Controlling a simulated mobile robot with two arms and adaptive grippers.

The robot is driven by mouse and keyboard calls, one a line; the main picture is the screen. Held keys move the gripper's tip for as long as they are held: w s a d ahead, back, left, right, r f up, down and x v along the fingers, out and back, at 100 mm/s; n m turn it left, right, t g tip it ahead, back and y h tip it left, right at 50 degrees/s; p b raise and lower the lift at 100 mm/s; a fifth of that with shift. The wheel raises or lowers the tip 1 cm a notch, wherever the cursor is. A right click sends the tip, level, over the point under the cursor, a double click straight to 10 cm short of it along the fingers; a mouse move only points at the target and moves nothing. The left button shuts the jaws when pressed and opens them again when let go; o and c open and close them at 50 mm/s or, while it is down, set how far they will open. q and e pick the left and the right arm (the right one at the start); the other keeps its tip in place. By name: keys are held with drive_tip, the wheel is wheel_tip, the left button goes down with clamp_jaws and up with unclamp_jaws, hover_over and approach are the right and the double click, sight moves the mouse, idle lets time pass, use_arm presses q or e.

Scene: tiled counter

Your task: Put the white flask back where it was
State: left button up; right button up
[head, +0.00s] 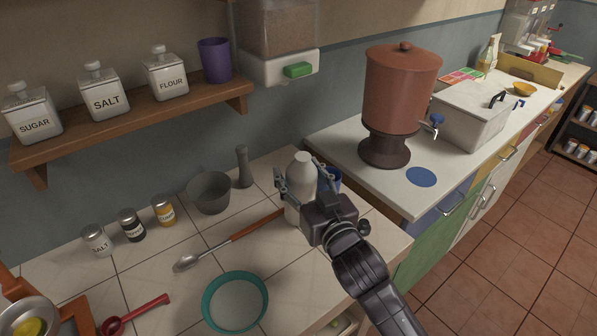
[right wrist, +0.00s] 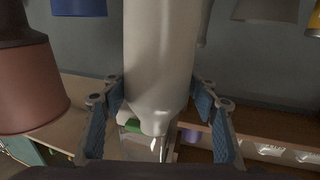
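The white flask (head: 301,172) is upright at the right part of the tiled counter (head: 275,270), in front of a blue cup (head: 333,181) that it partly hides. My right gripper (head: 302,182) has its fingers on both sides of the flask. In the right wrist view the flask (right wrist: 162,60) fills the space between the blue finger pads, which appear to touch it. Whether its base rests on the counter is hard to tell. My left gripper is not in view.
A grey mortar (head: 209,194) and pestle (head: 242,167) stand left of the flask. A ladle (head: 225,242), a teal bowl (head: 235,302) and several spice jars (head: 131,225) are on the counter. A brown dispenser (head: 399,90) stands on the white counter at right, near a blue disc (head: 421,177).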

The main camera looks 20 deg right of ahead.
drive_tip(key=shift+o, duration=0.9)
drive_tip(key=shift+s+r, duration=0.1)
drive_tip(key=shift+r, duration=0.05)
drive_tip(key=s, duration=0.3)
drive_tip(key=s+b, duration=0.1)
drive_tip(key=s, duration=0.2)
drive_tip(key=s+b, duration=0.1)
drive_tip(key=s, duration=0.2)
drive_tip(key=shift+s+d, duration=0.15)
drive_tip(key=shift+d, duration=0.2)
drive_tip(key=shift+s+d+r+p, duration=0.1)
drive_tip(key=shift+s+p, duration=0.75)
drive_tip(key=shift+s, duration=0.4)
